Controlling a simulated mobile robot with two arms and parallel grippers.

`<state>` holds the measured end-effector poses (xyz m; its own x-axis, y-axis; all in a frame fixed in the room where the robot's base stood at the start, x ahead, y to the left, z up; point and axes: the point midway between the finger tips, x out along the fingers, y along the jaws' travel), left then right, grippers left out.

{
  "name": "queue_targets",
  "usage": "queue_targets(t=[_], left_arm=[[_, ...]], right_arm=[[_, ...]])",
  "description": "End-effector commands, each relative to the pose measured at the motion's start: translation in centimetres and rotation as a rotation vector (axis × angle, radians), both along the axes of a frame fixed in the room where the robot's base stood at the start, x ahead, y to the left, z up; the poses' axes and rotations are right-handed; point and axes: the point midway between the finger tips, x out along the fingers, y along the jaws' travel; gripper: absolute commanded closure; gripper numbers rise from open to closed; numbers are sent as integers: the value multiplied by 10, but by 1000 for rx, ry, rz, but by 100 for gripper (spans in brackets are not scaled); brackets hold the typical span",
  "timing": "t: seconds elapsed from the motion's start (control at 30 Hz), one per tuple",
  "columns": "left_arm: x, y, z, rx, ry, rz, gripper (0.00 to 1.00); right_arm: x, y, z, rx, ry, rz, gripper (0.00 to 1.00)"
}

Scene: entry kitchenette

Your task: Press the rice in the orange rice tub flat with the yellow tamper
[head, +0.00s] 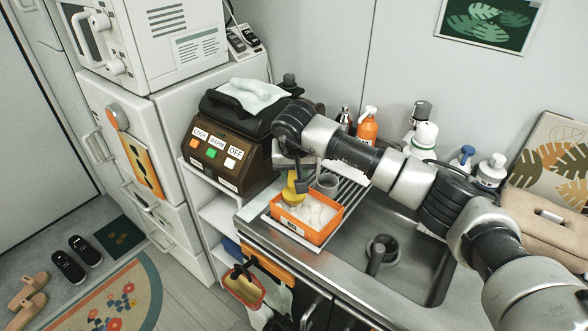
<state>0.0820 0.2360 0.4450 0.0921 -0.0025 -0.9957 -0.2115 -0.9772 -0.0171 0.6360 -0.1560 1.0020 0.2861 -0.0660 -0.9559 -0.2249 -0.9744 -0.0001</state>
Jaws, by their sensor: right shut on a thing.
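The orange rice tub (309,230) stands on the metal drainboard at the left of the sink, with white rice (318,213) inside. My right gripper (301,184) comes in from the right and points down over the tub's left part. It is shut on the yellow tamper (290,194), whose lower end is at or just above the rice. I cannot tell whether the tamper touches the rice. The rice looks uneven. My left gripper is not in view.
The sink basin (385,245) lies to the right. A dark rice cooker (225,150) with a cloth on top is at the left. Several bottles, one of them orange (367,127), line the wall.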

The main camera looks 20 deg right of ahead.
Motion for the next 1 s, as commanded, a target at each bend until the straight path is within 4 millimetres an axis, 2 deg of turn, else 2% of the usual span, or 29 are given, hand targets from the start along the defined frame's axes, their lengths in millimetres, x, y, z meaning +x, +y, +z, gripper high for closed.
queue_targets(t=[0.23,1.0], left_arm=[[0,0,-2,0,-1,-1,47],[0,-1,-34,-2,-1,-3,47]], right_arm=[[0,0,-3,0,0,0,100],[0,0,-41,-1,-1,1,100]])
